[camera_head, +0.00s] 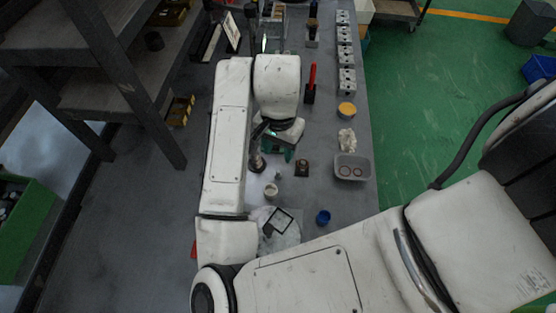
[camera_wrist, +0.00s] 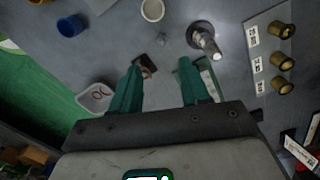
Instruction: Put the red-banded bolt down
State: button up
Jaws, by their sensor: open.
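My gripper (camera_wrist: 160,72) is open and empty, its two teal fingers pointing down over the grey bench. In the head view my gripper (camera_head: 279,142) is partly covered by my arm. A pale metal bolt-like piece (camera_wrist: 207,42) with a dark round base stands on the bench, beyond and right of the fingers and apart from them. It also seems to show in the head view (camera_head: 257,163), left of my gripper. I cannot make out a red band on it. A small dark block (camera_wrist: 144,63) with a reddish-brown part lies close to the left finger, which partly hides it.
A grey tray (camera_head: 352,178) with two rings, a blue cup (camera_head: 323,217) and a white cup (camera_head: 271,190) stand nearby. A yellow-lidded jar (camera_head: 346,109) and several valve blocks (camera_head: 346,55) line the right edge. A labelled panel (camera_wrist: 268,42) holds brass fittings.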

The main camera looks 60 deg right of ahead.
aim_at(278, 172)
jog(key=d+f+m+y+b, duration=0.1)
jog(key=d+f+y+b, duration=0.1)
jog(key=d+y+b, duration=0.35)
jog(key=shift+h, duration=0.55)
jog(key=b+x, duration=0.2)
jog(key=x, duration=0.2)
jog(key=shift+a+f, duration=0.2)
jog(key=shift+f, duration=0.1)
jog(key=x, duration=0.4)
jog(key=shift+a+r, duration=0.15)
jog(key=shift+a, duration=0.25)
jog(key=shift+a+f, duration=0.2)
jog(key=shift+f, duration=0.4)
jog(key=shift+c, duration=0.2)
jog(key=shift+b, duration=0.3)
grip_shut()
